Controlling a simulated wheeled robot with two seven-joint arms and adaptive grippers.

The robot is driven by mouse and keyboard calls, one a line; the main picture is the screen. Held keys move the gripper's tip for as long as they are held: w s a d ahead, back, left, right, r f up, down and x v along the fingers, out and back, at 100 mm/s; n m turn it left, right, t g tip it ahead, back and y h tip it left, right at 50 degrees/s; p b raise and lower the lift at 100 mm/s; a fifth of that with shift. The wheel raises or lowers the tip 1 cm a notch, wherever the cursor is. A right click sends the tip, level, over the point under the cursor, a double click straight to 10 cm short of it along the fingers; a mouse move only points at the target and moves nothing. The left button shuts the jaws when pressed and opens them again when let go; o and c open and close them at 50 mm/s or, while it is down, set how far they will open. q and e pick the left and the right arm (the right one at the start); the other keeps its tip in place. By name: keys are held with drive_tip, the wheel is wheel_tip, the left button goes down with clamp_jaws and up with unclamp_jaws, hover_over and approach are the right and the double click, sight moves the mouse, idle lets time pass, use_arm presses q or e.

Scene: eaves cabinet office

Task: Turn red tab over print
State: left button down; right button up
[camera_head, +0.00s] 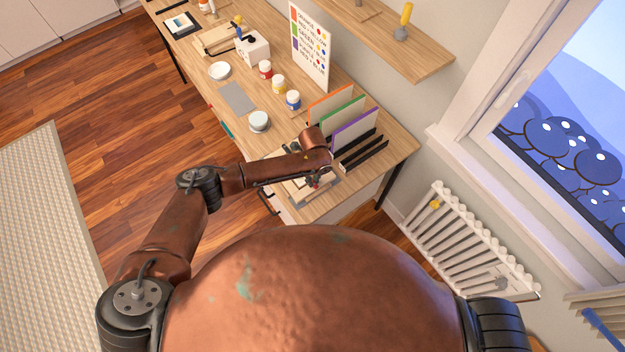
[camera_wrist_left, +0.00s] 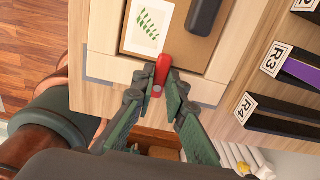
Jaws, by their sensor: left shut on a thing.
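The red tab (camera_wrist_left: 162,69) shows in the left wrist view on the near edge of a pale wooden frame (camera_wrist_left: 110,67). It points up the picture, with its upper end at the edge of the frame's opening. The print (camera_wrist_left: 150,22), a white sheet with green leaf marks, lies inside the frame on a brown backing. My left gripper (camera_wrist_left: 158,92) is shut on the tab's near end. In the head view my left gripper (camera_head: 314,182) is over the frame at the desk's near end, partly hidden by its arm. My right gripper is not in view.
A slotted rack with orange, green and purple boards (camera_head: 354,131) stands just right of the frame. A dark block (camera_wrist_left: 205,14) lies on the backing beside the print. Paint jars (camera_head: 293,99) and a white dish (camera_head: 259,121) stand farther along the desk.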

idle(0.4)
use_arm(q)
drive_tip(key=c, duration=1.9)
unclamp_jaws()
drive_tip(key=shift+c, duration=0.2)
drive_tip(key=shift+r, duration=0.1)
wheel_tip(320, 180, up, 12)
